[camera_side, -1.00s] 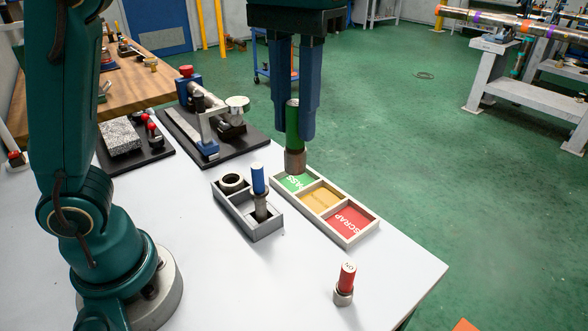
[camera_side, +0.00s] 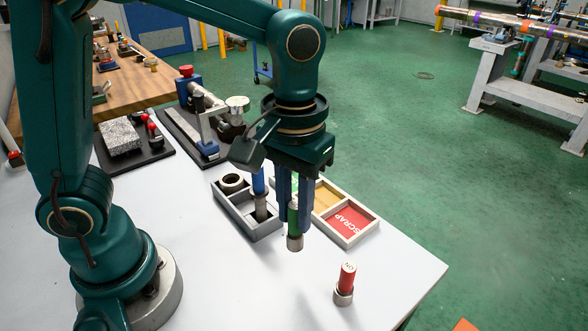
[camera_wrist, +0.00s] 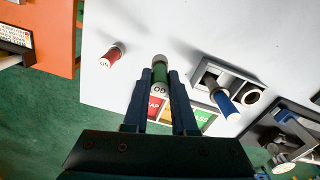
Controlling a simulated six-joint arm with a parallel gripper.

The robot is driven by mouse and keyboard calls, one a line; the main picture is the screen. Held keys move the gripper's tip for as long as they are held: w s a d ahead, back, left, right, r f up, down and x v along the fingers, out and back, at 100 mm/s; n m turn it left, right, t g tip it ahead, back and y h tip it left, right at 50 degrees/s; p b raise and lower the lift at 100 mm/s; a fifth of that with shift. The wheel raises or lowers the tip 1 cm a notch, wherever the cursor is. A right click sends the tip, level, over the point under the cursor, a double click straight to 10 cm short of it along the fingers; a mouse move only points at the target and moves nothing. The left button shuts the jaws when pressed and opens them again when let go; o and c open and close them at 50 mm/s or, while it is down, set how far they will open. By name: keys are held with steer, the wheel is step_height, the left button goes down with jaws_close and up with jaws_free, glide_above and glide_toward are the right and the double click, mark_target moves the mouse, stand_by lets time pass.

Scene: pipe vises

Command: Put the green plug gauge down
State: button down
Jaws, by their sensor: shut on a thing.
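The green plug gauge (camera_side: 294,221) has a green handle and a metal end. My gripper (camera_side: 292,207) is shut on its handle and holds it upright, metal end down, in front of the sorting tray. The wrist view shows the green gauge (camera_wrist: 160,76) between the two blue fingers (camera_wrist: 160,85). In the side view its lower end appears close to the white table, but I cannot tell whether it touches. The fingers hide part of the handle.
A red plug gauge (camera_side: 346,284) stands on the table at the front right. A grey holder (camera_side: 250,228) with a ring and a blue gauge (camera_side: 259,184) is at the left. The tray (camera_side: 345,240) with coloured compartments is behind. White table (camera_side: 250,295) in front is clear.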

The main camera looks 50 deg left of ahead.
mark_target(295, 231)
steer(key=shift+f, duration=3.4)
steer(key=shift+f, duration=0.1)
steer(key=c, duration=0.7)
jaws_free()
